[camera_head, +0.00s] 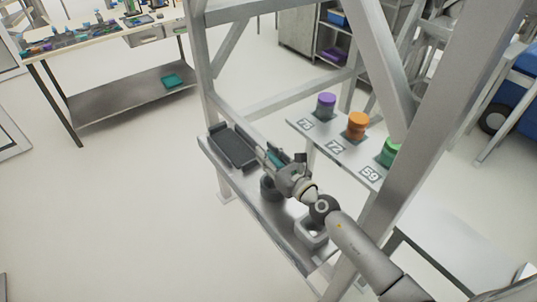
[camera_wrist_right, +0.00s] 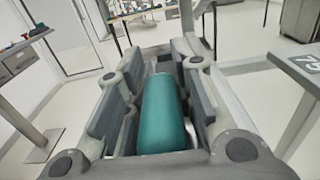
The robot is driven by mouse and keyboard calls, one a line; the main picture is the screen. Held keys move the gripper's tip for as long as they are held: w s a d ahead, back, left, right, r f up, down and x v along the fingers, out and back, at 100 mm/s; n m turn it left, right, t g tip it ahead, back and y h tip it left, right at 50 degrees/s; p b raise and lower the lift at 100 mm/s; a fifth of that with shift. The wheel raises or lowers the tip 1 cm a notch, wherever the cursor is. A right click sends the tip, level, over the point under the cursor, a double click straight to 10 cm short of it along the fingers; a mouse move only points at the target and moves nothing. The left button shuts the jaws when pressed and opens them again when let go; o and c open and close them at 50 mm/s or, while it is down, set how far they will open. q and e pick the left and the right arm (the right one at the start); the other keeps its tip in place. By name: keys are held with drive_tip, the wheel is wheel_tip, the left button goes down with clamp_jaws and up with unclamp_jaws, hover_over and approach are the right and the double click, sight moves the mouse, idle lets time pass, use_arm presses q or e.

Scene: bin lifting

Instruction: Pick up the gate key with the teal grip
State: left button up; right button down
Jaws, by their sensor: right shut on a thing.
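The gate key's teal grip (camera_wrist_right: 163,115) sits between the two finger pads of my right gripper (camera_wrist_right: 160,72) in the right wrist view. The pads are closed against its sides, and the grip points along the fingers. In the head view, my right gripper (camera_head: 279,161) is above the grey shelf of the metal frame, with a bit of the teal grip (camera_head: 274,159) showing between the fingers. The rest of the key is hidden, and I cannot tell whether it touches anything below. My left gripper is not in view.
A dark tray (camera_head: 233,148) lies on the shelf left of my gripper, and a grey open holder (camera_head: 310,232) stands nearer. A side ledge holds purple (camera_head: 326,105), orange (camera_head: 357,125) and green (camera_head: 390,152) knobs above numbered labels. Slanted frame posts stand close to my right arm.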

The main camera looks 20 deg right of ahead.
drive_tip(key=s+a+r+p, duration=0.5)
drive_tip(key=s+r+p, duration=0.2)
drive_tip(key=s, duration=0.5)
drive_tip(key=shift+s+r, duration=0.4)
drive_tip(key=shift+r, duration=0.85)
drive_tip(key=shift+r, duration=0.15)
drive_tip(key=shift+r+p, duration=0.35)
drive_tip(key=shift+r, duration=2.55)
